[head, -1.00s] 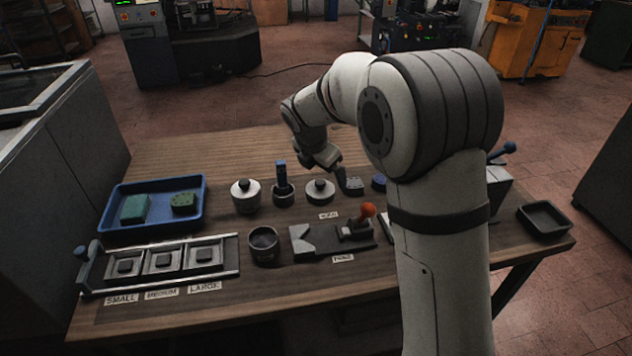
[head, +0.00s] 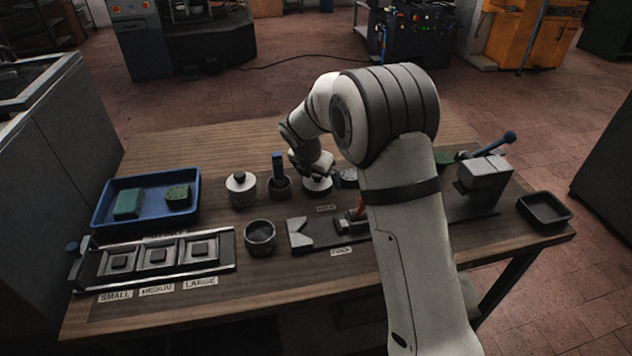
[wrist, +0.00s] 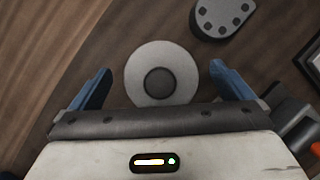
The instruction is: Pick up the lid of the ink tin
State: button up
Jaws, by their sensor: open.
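A pale round lid (head: 318,185) with a dark knob sits near the middle of the table, partly hidden by my gripper (head: 316,172) in the head view. In the wrist view, the lid (wrist: 133,75) shows from above. My gripper (wrist: 160,68) is open, with one blue finger on each side of the lid and its dark knob (wrist: 159,83) between them. The fingers are apart from the lid's rim in this view; their height above it cannot be told. A taller tin (head: 242,192) with a similar knobbed lid stands to the left. No label tells which is the ink tin.
A pot with a blue-handled tool (head: 279,185) stands just left of the lid. A grey dotted pad (wrist: 222,14) lies close by. An open dark cup (head: 260,236), a blue tray (head: 108,218) and a lever press (head: 485,180) are also on the table.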

jog(key=shift+c, duration=0.2)
jog(key=c, duration=0.8)
